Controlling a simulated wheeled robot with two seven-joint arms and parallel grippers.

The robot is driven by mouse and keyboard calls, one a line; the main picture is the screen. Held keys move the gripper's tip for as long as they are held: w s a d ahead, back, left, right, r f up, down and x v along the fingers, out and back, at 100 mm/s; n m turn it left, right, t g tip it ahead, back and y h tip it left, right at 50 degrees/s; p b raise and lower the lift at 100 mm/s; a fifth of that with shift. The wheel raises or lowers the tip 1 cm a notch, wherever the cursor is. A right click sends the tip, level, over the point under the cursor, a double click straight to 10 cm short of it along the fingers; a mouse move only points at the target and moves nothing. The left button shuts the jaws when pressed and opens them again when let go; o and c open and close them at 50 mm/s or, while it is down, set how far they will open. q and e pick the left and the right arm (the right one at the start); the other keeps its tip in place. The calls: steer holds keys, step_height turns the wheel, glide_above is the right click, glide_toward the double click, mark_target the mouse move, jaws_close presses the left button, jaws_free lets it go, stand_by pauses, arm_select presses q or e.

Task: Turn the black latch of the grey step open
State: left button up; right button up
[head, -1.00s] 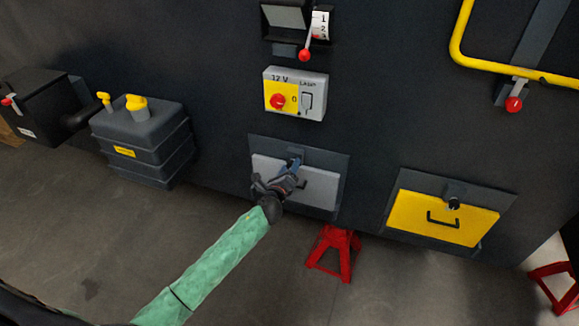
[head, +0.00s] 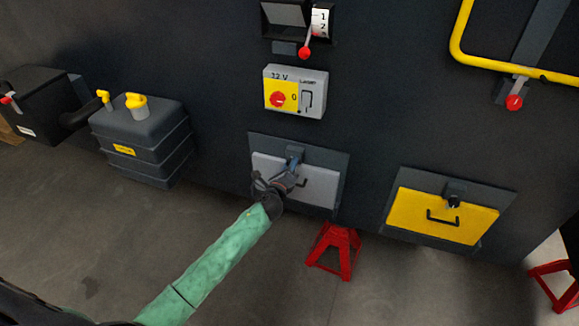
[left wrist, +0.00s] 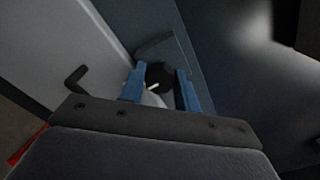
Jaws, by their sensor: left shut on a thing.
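The grey step (head: 318,186) is a light panel in a dark frame, low on the dark chassis wall, with a small black handle (head: 302,183). It also shows at the left of the left wrist view (left wrist: 70,55). My left gripper (head: 292,161) is at the top middle of the step. In the left wrist view its blue fingers (left wrist: 160,92) stand on either side of the black latch (left wrist: 158,75), shut on it. A short white mark shows on the latch. In the head view the gripper largely hides the latch. My right gripper is in neither view.
A yellow step panel (head: 419,214) with its own black knob is at the right. A red jack stand (head: 335,252) stands below the grey step. A 12 V switch box (head: 312,92) is above it. A dark tank (head: 150,148) stands at the left.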

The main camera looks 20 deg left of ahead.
arm_select(q)
steer(key=shift+f+n+b, duration=0.15)
steer(key=shift+n+b, duration=0.15)
steer(key=shift+n, duration=8.5)
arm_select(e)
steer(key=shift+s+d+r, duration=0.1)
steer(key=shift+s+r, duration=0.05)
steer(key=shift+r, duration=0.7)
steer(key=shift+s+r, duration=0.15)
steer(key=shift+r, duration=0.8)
arm_select(q)
steer(key=o, duration=1)
steer(key=shift+c, duration=0.2)
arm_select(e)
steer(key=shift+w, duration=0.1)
arm_select(q)
steer(key=shift+s, duration=0.1)
